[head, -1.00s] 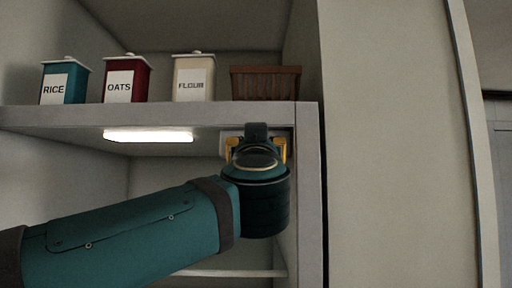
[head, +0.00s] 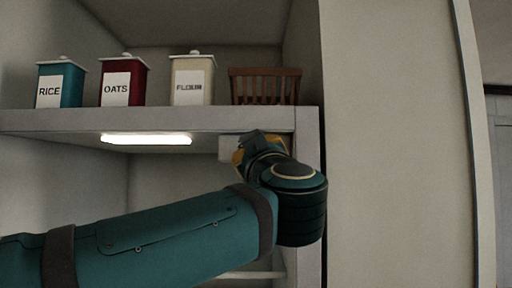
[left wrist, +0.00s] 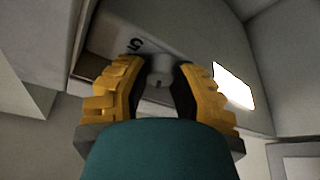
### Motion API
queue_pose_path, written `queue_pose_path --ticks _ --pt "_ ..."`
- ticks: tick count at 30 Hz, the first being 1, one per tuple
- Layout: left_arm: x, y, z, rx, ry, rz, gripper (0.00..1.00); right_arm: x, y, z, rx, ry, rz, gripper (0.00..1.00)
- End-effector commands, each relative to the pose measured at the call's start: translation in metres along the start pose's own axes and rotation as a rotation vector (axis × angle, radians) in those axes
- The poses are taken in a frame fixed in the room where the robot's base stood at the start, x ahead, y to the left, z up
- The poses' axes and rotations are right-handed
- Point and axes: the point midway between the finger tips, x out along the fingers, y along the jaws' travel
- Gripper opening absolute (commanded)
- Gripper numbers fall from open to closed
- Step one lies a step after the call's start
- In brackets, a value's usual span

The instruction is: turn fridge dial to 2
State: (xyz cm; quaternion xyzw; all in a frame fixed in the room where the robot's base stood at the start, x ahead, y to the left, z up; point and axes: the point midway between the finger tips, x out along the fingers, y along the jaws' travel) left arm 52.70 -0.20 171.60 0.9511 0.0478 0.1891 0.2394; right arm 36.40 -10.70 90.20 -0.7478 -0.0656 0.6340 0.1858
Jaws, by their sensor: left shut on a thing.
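The fridge dial (left wrist: 160,70) is a small pale grey knob in the left wrist view, between the yellow and black fingers of my left gripper (left wrist: 158,74). The fingers are shut on it. The dial sits on a pale housing (left wrist: 115,36), where a black "5" shows beside the knob. In the head view the housing (head: 228,148) is partly visible under the shelf at the right. My left gripper (head: 258,148) reaches up to it, tilted, and hides the dial there. The dial's pointer and its other numbers cannot be made out. My right gripper is in neither view.
A lit strip lamp (head: 146,139) is under the shelf (head: 120,119), left of the housing. Rice (head: 72,82), oats (head: 136,82) and flour (head: 206,80) canisters and a brown slatted basket (head: 265,87) stand on the shelf. The side wall (head: 308,160) is close right of my wrist.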

Motion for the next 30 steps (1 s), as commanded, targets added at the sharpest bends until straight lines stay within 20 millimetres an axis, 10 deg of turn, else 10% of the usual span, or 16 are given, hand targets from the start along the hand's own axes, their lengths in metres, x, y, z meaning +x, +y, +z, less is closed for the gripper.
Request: queue_pose_path --ticks 8,9,11,30 --pt "0.0000 -0.0002 -0.0005 -0.002 0.001 -0.001 0.00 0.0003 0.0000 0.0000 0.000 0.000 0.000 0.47" --pt "0.0000 -0.0003 -0.0005 -0.002 0.001 -0.001 0.41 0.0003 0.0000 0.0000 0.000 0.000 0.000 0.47" --pt "0.0000 -0.0002 -0.0005 -0.002 0.001 0.000 0.60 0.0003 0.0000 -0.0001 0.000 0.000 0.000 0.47" --pt "-0.0007 -0.0008 -0.0003 0.043 0.001 0.020 0.60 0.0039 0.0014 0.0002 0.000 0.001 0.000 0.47"
